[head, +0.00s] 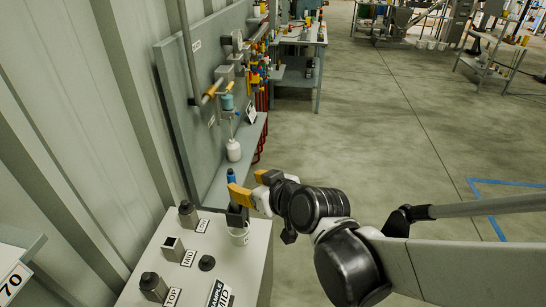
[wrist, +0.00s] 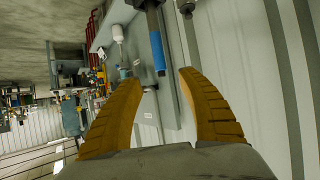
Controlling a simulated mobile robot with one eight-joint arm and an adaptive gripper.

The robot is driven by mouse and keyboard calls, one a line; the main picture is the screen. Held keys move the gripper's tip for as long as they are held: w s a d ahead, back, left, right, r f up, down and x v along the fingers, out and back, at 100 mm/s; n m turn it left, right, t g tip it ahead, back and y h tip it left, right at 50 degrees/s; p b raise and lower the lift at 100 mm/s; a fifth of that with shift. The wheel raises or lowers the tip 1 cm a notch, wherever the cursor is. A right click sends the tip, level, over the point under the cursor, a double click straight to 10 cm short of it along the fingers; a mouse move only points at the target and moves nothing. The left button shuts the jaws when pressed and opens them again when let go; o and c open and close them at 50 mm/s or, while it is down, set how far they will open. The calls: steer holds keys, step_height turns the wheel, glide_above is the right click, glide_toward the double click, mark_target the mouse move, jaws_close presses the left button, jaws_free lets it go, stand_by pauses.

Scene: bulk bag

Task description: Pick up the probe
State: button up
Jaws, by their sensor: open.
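A slim upright tool with a blue grip (head: 231,176), which looks like the probe, shows just behind my yellow fingers in the head view. In the wrist view its blue grip (wrist: 158,52) lies beyond and between my fingertips, with a dark shaft running to the upper edge. My gripper (head: 246,184) is open, with nothing between its fingers. In the wrist view the fingers (wrist: 161,76) stand apart on either side of the blue grip's line. The probe's lower part is hidden behind the fingers in the head view, and I cannot tell the exact gap.
A pale cabinet (head: 205,262) stands below with square sockets labelled LOW, MID and TOP. A grey panel with valves and a shelf with a white bottle (head: 233,150) rise behind. Open floor lies right.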

mark_target(233, 177)
steer(key=b+x, duration=0.1)
steer(key=x, duration=0.3)
steer(key=shift+w+a+f, duration=0.2)
steer(key=shift+a+f, duration=0.05)
steer(key=shift+a, duration=0.05)
steer(key=shift+b+x, duration=1.15)
steer(key=shift+x, duration=1.55)
steer(key=shift+w+r, duration=0.1)
steer(key=shift+r, duration=0.15)
jaws_close()
